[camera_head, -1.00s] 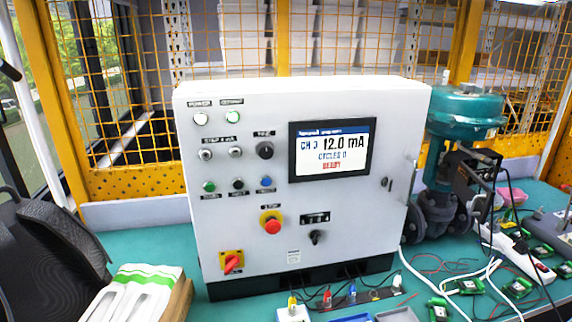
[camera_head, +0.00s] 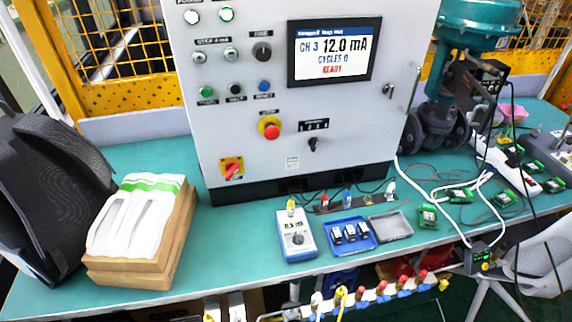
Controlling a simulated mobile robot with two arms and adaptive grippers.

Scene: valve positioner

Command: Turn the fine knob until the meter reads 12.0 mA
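The fine knob (camera_head: 262,52) is a black round knob on the grey control cabinet (camera_head: 230,130), under a label that appears to read FINE. The meter display (camera_head: 334,50) to its right reads CH 3, 12.0 mA, CYCLES 0, with a small red status box below. Neither of my grippers shows in the head view, and nothing touches the knob.
A red emergency button (camera_head: 271,131), a black selector (camera_head: 313,144) and a red switch (camera_head: 231,169) sit lower on the cabinet. A handheld meter (camera_head: 297,240) and blue tray (camera_head: 352,248) lie in front. A wooden box (camera_head: 135,268) with packets stands left.

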